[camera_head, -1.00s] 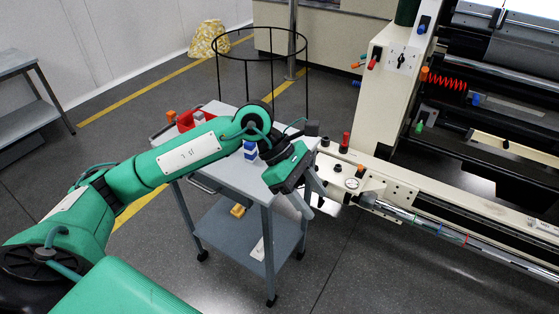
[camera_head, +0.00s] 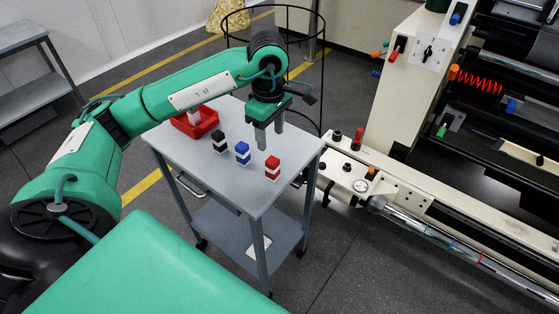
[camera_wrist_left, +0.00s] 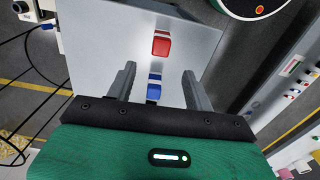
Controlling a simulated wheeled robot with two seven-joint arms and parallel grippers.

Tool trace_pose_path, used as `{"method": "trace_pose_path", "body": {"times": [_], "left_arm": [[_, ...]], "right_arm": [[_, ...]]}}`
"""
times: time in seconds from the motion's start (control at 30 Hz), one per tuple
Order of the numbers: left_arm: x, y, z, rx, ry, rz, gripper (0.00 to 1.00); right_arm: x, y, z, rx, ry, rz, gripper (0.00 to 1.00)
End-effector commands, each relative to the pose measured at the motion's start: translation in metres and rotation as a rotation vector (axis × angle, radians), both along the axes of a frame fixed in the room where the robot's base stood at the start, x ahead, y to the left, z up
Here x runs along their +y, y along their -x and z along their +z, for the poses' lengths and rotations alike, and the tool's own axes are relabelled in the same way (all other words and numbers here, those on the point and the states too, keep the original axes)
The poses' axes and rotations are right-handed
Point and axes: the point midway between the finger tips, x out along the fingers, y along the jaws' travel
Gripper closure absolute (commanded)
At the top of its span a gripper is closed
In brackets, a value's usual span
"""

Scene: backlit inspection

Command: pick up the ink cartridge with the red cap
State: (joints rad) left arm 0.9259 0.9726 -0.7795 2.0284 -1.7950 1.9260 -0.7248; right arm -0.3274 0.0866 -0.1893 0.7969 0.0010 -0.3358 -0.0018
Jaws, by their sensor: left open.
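The ink cartridge with the red cap (camera_head: 272,168) stands upright near the right edge of the grey cart top; it also shows in the left wrist view (camera_wrist_left: 161,45), ahead of the fingers. A blue-capped cartridge (camera_head: 242,153) stands to its left and shows in the wrist view (camera_wrist_left: 154,88) between the fingers in the picture. A black-capped cartridge (camera_head: 219,141) stands further left. My left gripper (camera_head: 270,142) is open and empty, pointing down above the cart behind the red and blue cartridges. It also shows in the wrist view (camera_wrist_left: 160,75). My right gripper is not in view.
The wheeled cart (camera_head: 250,202) has a lower shelf. A red bin (camera_head: 207,126) sits at its back left with a white thing in it. A black wire ring stand (camera_head: 318,85) rises behind. The cream machine (camera_head: 400,118) stands close on the right.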

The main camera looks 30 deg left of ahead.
Motion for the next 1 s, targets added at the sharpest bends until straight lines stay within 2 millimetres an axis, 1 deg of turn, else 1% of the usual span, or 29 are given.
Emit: {"method": "trace_pose_path", "body": {"times": [0.2, 0.3, 0.4, 0.57, 0.67, 0.77, 0.8, 0.9, 1.0], "left_arm": [[0.0, 0.001, -0.042, 0.007, 0.002, 0.001, 0.47], [-0.001, 0.001, -0.059, 0.005, 0.002, 0.0, 0.47], [-0.001, 0.001, -0.07, 0.002, 0.003, 0.0, 0.47], [-0.001, 0.0, -0.079, 0.002, 0.002, 0.0, 0.47], [-0.003, 0.0, -0.09, 0.005, 0.003, -0.001, 0.47], [-0.005, -0.001, -0.105, 0.005, 0.002, 0.0, 0.47], [-0.005, -0.001, -0.112, 0.005, 0.003, 0.0, 0.47], [-0.005, -0.002, -0.123, 0.003, 0.003, 0.0, 0.47], [-0.005, -0.002, -0.128, 0.001, 0.003, -0.001, 0.47]], "right_arm": [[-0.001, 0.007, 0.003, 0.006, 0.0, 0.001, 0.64], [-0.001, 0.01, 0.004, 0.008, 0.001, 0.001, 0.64], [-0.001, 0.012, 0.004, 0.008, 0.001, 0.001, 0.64], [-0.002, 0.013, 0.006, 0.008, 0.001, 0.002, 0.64], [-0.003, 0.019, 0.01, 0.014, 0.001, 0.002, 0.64], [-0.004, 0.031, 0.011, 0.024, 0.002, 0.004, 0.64], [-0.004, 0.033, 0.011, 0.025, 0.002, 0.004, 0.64], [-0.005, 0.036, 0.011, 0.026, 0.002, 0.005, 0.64], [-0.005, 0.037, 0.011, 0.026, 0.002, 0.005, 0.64]]}}
